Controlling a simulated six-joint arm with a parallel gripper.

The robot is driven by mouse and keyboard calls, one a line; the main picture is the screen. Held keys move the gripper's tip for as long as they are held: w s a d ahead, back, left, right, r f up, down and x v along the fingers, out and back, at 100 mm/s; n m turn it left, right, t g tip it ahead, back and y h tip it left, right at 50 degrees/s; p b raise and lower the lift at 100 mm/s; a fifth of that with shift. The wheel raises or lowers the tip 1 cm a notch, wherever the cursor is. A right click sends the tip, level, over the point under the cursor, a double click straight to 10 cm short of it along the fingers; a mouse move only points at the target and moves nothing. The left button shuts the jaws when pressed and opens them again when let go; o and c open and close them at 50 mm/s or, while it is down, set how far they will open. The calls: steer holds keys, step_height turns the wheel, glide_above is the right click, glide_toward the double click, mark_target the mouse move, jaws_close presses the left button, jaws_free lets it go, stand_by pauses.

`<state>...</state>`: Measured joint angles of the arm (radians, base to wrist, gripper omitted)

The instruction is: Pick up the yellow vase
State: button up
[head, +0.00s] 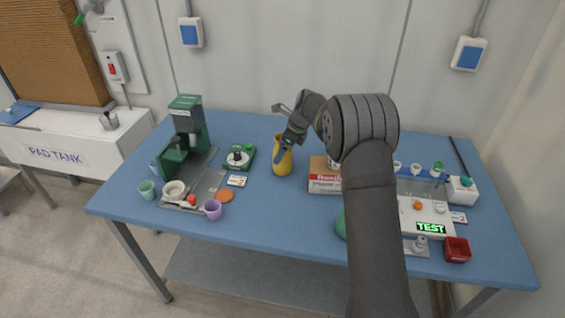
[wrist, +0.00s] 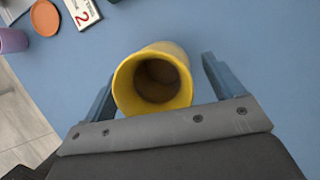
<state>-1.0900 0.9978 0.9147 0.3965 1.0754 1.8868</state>
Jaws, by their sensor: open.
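The yellow vase (head: 282,163) stands upright near the middle of the blue table in the head view, with my arm partly in front of its upper part. In the wrist view the yellow vase (wrist: 152,80) shows its round open mouth and dark inside. My gripper (wrist: 158,88) is open, with one blue finger on each side of the vase. A gap shows between the vase and the right finger; the left finger is closer to it. In the head view my gripper (head: 284,147) is at the vase's upper part.
Further left are a green press (head: 187,135) and a purple cup (head: 213,209). The table (head: 265,220) is clear in front of the vase.

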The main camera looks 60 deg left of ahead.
steer(key=c, duration=1.6)
steer(key=shift+r, duration=0.1)
steer(key=shift+c, duration=0.4)
steer(key=shift+r, duration=0.1)
